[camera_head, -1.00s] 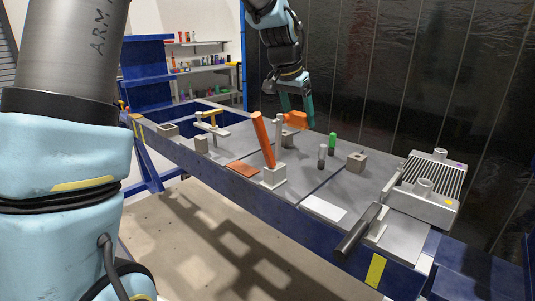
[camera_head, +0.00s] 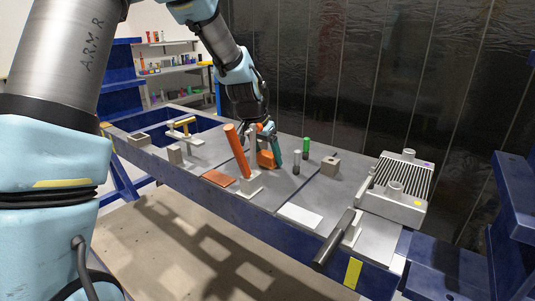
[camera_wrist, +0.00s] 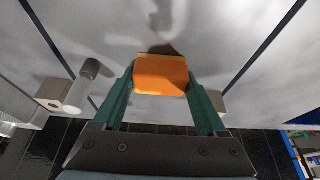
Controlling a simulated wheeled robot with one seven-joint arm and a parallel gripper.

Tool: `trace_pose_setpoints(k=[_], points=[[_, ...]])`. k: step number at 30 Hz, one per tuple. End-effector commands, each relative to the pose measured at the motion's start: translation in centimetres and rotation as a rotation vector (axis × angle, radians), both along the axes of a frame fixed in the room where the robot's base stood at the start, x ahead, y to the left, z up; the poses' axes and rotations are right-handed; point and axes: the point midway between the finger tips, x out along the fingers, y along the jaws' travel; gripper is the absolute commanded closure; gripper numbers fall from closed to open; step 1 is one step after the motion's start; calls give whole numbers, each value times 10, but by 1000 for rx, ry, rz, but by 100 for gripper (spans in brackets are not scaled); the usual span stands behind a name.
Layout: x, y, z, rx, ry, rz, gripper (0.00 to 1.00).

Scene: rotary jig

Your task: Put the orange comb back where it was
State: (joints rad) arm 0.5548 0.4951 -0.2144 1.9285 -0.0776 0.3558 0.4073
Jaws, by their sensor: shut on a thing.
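The orange comb (camera_head: 266,160) is between the teal fingers of my gripper (camera_head: 268,148), low over the grey table top behind the tilted orange-red bar. In the wrist view the orange comb (camera_wrist: 161,75) shows as a broad orange block gripped between both fingertips (camera_wrist: 161,88). Its teeth do not show. A shadow lies on the grey surface just beyond it. I cannot tell whether it touches the table.
The orange-red bar (camera_head: 236,150) leans in a light block holder. A grey cylinder (camera_head: 296,162), a green-topped cylinder (camera_head: 306,147) and a small block (camera_head: 330,165) stand to the right. A flat red-brown plate (camera_head: 217,178) and a white sheet (camera_head: 300,216) lie near the front edge.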

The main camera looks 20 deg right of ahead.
Motion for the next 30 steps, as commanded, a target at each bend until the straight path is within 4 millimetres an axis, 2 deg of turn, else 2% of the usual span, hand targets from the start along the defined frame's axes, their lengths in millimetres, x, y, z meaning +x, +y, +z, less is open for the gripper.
trace_pose_setpoints(k=[7, 8, 14, 25, 30], points=[[0, 0, -4, 0, 0, 0, 78], [0, 0, -3, 0, 0, 1, 22], [0, 0, -3, 0, 0, 1, 0], [0, 1, 5, -2, -3, 1, 0], [-5, 11, 29, -3, -5, 1, 0]])
